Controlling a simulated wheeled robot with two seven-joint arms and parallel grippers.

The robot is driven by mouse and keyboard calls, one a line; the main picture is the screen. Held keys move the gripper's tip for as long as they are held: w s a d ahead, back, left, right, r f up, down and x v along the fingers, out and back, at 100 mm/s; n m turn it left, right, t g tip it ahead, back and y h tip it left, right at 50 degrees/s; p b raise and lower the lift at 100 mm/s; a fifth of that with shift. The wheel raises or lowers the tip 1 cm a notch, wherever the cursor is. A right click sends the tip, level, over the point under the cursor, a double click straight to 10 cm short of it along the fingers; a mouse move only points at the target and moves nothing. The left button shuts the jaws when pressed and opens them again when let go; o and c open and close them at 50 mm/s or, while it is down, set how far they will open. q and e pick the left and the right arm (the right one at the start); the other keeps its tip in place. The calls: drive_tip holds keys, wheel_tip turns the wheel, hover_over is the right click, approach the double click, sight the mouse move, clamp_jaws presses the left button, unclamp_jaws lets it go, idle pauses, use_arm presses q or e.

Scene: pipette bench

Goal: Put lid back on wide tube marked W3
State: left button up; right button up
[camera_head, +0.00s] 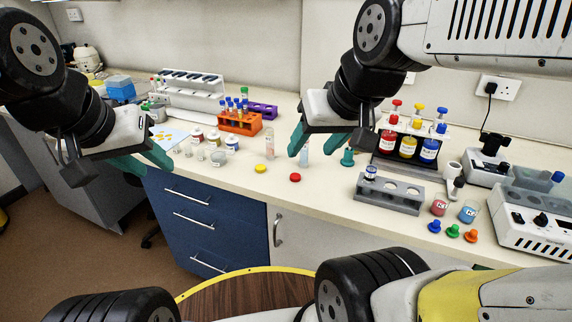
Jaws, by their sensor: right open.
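I cannot read a W3 mark on any vessel. Two clear upright tubes stand on the bench near its middle: a left clear tube (270,138) and a right clear tube (303,152) by my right gripper. A red lid (295,177) and a yellow lid (260,168) lie apart on the bench near its front edge. My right gripper (326,150) is open and empty, its teal fingers spread above the bench behind the red lid. My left gripper (156,155) is at the far left near the bench's front edge, its teal fingers apart and nothing seen between them.
A grey rack (400,207) holds a blue-labelled vial (370,172). An orange rack (240,127) with blue-capped tubes stands at the back. Several small jars stand at left. Blue (434,226), green (453,231) and orange (471,236) stoppers lie at front right.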

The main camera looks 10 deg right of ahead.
drive_tip(key=w+d+f+n+g+h, duration=0.2)
drive_tip(key=w+f+n+g, duration=0.1)
drive_tip(key=w+n, duration=0.8)
drive_tip(key=n+g, duration=0.3)
drive_tip(key=n, duration=0.7)
hover_over(295, 176)
wheel_tip(295, 176, down, 13)
drive_tip(key=shift+d+f, duration=0.1)
drive_tip(key=shift+f, duration=0.05)
drive_tip(key=shift+f, duration=1.25)
drive_tip(key=shift+f, duration=0.1)
wheel_tip(295, 176, down, 5)
drive_tip(key=shift+w+f, duration=0.1)
drive_tip(key=shift+w, duration=0.05)
